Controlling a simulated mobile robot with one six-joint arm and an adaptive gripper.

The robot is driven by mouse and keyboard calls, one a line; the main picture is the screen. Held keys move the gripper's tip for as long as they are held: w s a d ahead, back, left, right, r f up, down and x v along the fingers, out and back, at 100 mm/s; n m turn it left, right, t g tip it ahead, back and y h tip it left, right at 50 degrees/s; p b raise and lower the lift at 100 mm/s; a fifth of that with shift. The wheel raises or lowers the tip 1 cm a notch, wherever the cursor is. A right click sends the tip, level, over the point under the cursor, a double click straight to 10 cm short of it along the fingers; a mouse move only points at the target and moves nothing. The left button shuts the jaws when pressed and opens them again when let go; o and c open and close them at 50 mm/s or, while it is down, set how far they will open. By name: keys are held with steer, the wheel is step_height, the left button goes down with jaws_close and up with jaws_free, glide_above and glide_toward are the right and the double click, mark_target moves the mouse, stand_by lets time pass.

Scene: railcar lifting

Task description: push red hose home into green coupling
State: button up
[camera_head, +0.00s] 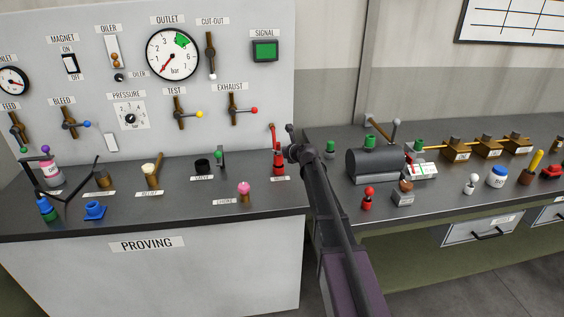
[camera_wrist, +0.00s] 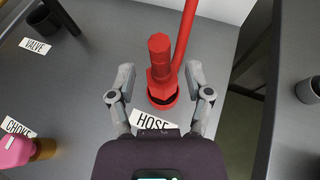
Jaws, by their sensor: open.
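The red hose end (camera_head: 278,160) stands upright at the right edge of the proving bench, behind its label. In the wrist view the red hose (camera_wrist: 160,62) shows a ribbed top, a hex part and a round base, with a red tube running up beside it. My gripper (camera_wrist: 160,78) is open, with one finger on each side of the hose end and gaps visible on both sides. In the head view my gripper (camera_head: 292,152) is beside the hose, small and partly hidden by my arm. Green fittings stand on the right bench (camera_head: 330,148) and on the dark tank (camera_head: 369,141); I cannot tell which is the green coupling.
The dark tank (camera_head: 358,165) stands on the right bench, with a small red-topped part (camera_head: 368,196) before it. A gap separates the two benches. A pink knob (camera_head: 244,188) and a dark cup (camera_head: 202,166) stand left of the hose. The gauge panel (camera_head: 225,110) rises behind.

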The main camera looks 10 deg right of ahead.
steer(key=shift+b+x, duration=0.35)
steer(key=shift+x, duration=0.9)
steer(key=shift+c, duration=0.3)
jaws_close()
